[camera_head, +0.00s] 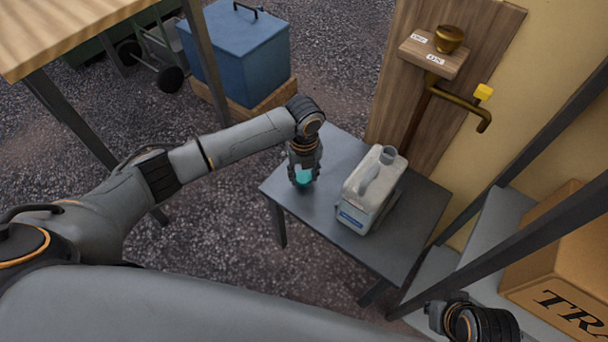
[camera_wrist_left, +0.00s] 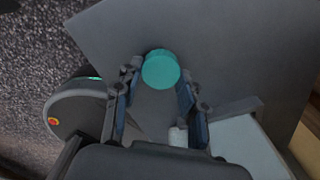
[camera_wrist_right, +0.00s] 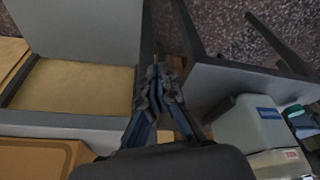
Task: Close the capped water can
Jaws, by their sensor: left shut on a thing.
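The water can (camera_head: 365,190) is a pale grey-white jug with a handle and a blue label, upright on the small dark table. Its spout (camera_head: 393,157) has no cap on it. It also shows in the left wrist view (camera_wrist_left: 248,143) and the right wrist view (camera_wrist_right: 255,125). My left gripper (camera_head: 304,172) is shut on the teal cap (camera_wrist_left: 161,69), over the table's left part, apart from the can. The cap also shows below the fingers in the head view (camera_head: 303,177). My right gripper (camera_wrist_right: 159,78) looks shut and empty, off to the lower right.
The dark table (camera_head: 325,233) has bare room around the can. A shelf with a cardboard box (camera_head: 565,265) is at right. A blue cooler (camera_head: 240,50) stands at the back left.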

